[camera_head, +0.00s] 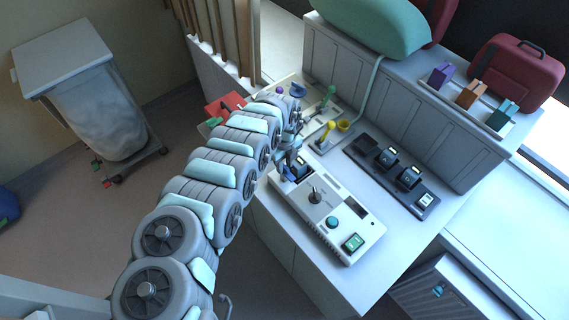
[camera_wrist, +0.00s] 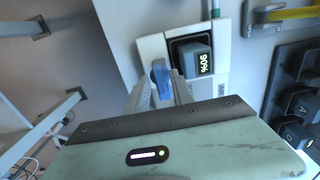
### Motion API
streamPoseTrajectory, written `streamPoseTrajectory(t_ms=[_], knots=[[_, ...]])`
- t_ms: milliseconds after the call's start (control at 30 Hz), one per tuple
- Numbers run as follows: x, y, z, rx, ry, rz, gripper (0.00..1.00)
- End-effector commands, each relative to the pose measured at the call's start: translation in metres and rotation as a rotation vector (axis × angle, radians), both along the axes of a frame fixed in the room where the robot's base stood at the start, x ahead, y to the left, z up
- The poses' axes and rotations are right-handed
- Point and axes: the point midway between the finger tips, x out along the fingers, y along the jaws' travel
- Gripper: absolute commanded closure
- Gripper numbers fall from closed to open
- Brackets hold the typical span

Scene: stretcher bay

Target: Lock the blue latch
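The blue latch (camera_wrist: 160,78) shows in the wrist view at the left edge of a white console (camera_wrist: 152,48), beside a dark battery-like block (camera_wrist: 194,60) that reads 90%. My gripper (camera_wrist: 162,82) is down at the latch, with one pale finger on each side of it. The fingers stand apart; I cannot tell whether they touch it. In the head view the latch (camera_head: 290,174) shows only in part, below my gripper (camera_head: 287,168), at the upper left end of the console (camera_head: 325,215).
The console carries a black knob (camera_head: 314,194), a teal button (camera_head: 332,222) and a green screen (camera_head: 353,242). A dark tray (camera_head: 372,158) with several black blocks lies to the right. A yellow-handled part (camera_head: 326,131) stands behind. The counter's right front (camera_head: 400,247) is clear.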

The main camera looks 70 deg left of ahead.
Motion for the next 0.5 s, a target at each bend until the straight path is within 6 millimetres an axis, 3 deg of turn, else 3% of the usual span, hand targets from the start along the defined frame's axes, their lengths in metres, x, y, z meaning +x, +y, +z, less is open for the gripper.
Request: streamPoseTrajectory(t_ms=[333,500], knots=[[-0.0001,0.0000,0.0001,0.000,0.000,0.000,1.00],[-0.0002,-0.0001,0.0001,0.000,0.000,0.000,1.00]])
